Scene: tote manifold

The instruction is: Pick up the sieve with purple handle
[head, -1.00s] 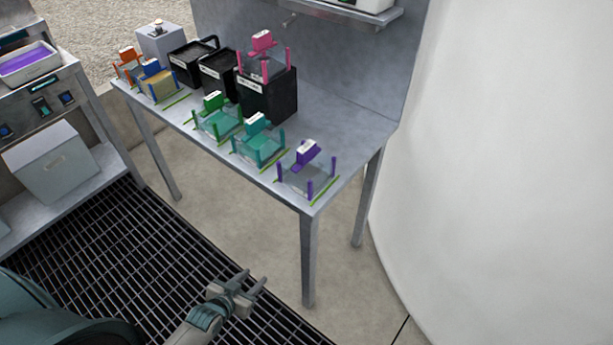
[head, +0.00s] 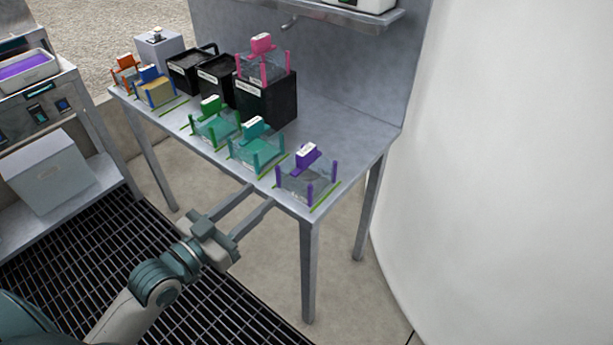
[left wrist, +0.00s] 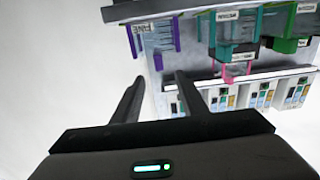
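The sieve with the purple handle (head: 307,157) stands at the near right corner of the metal table, with purple corner posts and a clear body. It also shows at the top of the left wrist view (left wrist: 156,36), where the picture is turned over. My left gripper (head: 259,195) is in front of the table's front edge, left of and apart from the purple sieve. Its two long fingers are spread and nothing is between them; the fingers also show in the left wrist view (left wrist: 158,88). My right gripper is not in view.
A teal sieve (head: 256,148) and a green sieve (head: 213,122) stand left of the purple one on the table (head: 352,140). A pink sieve (head: 262,62) sits on a black bin (head: 265,103) behind. Orange and blue sieves are at the far left. A shelf (head: 345,12) overhangs the back.

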